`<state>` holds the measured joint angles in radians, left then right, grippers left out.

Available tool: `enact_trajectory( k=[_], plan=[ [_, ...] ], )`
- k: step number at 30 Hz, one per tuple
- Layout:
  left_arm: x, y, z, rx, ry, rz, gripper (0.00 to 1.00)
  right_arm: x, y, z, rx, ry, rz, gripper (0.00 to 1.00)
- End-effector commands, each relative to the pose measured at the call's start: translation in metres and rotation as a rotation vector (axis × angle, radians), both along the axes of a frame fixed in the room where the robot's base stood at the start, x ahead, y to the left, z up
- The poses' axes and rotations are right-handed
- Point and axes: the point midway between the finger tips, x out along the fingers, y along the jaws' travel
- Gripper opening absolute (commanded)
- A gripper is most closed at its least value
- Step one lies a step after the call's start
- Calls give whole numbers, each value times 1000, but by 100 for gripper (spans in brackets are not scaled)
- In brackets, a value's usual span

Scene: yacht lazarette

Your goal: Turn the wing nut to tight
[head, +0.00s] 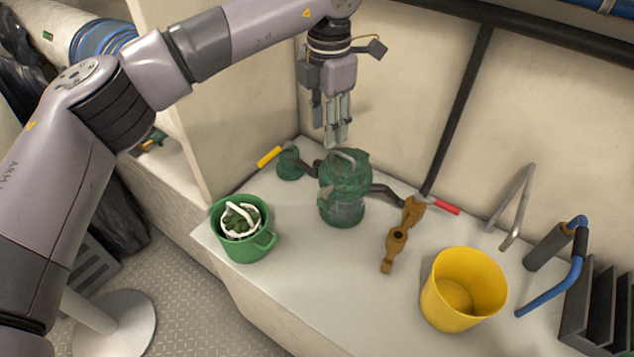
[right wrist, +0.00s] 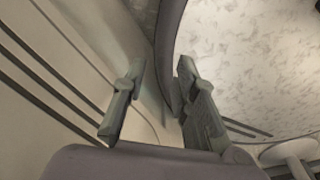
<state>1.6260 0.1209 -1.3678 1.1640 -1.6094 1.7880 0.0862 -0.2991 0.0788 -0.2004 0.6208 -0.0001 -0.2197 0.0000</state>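A green, weathered strainer housing (head: 343,192) stands upright on the white bench. A curved pale bar (head: 347,157) crosses its lid. The wing nut is not clearly distinguishable at the top of the housing, where my left fingertips partly overlap the view. My left gripper (head: 335,138) points straight down just above the lid. Its fingertips show close together and nearly edge-on, so their opening is unclear, and I cannot tell whether they touch anything. My right gripper (right wrist: 160,105) shows in the right wrist view with its fingers apart and nothing between them.
A green mug (head: 240,245) holding a white-and-green bundle stands at the left. Brown fittings (head: 397,240) and a yellow bucket (head: 462,290) are at the right. Valves with yellow (head: 269,157) and red (head: 446,207) handles flank the housing. The bench's front middle is clear.

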Motion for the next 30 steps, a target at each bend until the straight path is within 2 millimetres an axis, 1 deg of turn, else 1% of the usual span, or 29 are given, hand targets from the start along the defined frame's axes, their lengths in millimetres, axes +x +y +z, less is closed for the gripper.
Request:
enact_trajectory(
  k=[5,12,18,21,24,30],
  plan=[
    [-1,0,-31,-2,7,-2,38,-3,-1,6,-1,4,0,27],
    [-2,0,-84,-4,9,-3,38,-3,-1,15,-1,5,0,27],
    [-2,0,-126,-4,7,-3,38,-3,-1,22,-1,5,0,27],
    [-1,0,-142,-4,6,-2,38,-3,-1,25,-1,5,0,27],
    [-1,-1,-155,-5,6,-2,38,-3,-1,26,-2,5,0,27],
    [-1,0,-165,-5,2,-4,38,-2,-1,27,-2,4,0,27]
  ],
)
